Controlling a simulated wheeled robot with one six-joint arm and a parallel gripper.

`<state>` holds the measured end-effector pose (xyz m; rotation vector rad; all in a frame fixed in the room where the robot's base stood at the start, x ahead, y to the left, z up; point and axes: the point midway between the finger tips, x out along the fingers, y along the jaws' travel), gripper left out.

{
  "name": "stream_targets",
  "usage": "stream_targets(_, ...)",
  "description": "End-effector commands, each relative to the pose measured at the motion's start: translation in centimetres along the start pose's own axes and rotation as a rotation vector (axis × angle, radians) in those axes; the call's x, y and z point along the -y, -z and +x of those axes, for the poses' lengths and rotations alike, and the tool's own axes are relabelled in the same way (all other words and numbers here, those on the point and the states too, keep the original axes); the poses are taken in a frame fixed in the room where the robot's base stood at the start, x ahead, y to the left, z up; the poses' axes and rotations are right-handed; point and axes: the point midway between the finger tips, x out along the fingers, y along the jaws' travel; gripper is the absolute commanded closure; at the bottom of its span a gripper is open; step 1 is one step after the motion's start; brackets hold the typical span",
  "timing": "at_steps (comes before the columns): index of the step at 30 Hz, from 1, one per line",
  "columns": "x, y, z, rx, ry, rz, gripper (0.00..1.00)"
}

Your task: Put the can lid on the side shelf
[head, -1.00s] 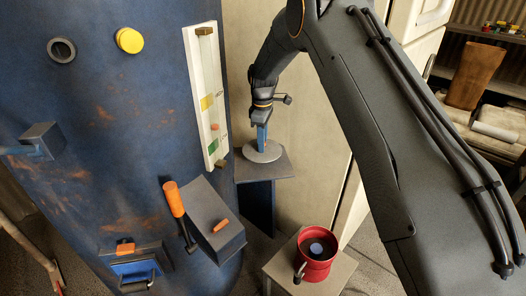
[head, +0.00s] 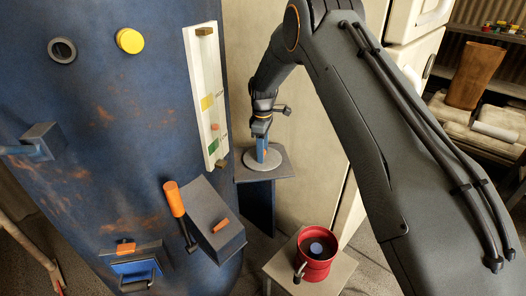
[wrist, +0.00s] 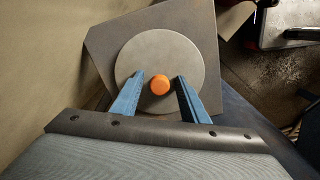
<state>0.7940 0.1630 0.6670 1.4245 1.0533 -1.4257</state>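The can lid is a round grey disc (wrist: 195,61) with an orange knob (wrist: 160,85). It lies flat on the side shelf (wrist: 107,45), inside the shelf's edges. In the head view the lid (head: 249,162) rests on the dark side shelf (head: 284,168) beside the blue pot. My gripper (head: 262,153) points down above the lid. In the wrist view my gripper's blue fingers (wrist: 158,84) stand on either side of the knob, with a gap on both sides. The gripper is open and holds nothing.
The blue pot (head: 95,120) stands close on the left, with a gauge board (head: 208,95). A grey box with an orange-handled lever (head: 173,198) juts out below. A red can (head: 318,267), open on top, stands on a small table (head: 343,272). A pale wall is behind the shelf.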

Motion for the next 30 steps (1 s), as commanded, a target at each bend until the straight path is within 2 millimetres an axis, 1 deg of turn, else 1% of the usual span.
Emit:
stream_targets(4, 0.0, 0.0, -0.3, 0.0, 0.0, 0.0, 0.59)
stream_targets(7, 0.0, 0.0, -1.3, 0.0, -0.001, 0.0, 0.59)
stream_targets(11, -0.1, 0.0, -3.6, -0.001, -0.002, 0.0, 0.59)
stream_targets(18, -0.1, 0.0, -8.6, -0.001, -0.002, 0.0, 0.59)
stream_targets(21, 0.0, 0.0, -10.1, -0.001, -0.001, 0.0, 0.59)
stream_targets(25, 0.0, 0.0, -11.6, 0.0, 0.0, 0.0, 0.59)
stream_targets(30, 0.0, 0.0, -12.3, 0.0, 0.0, 0.0, 0.59)
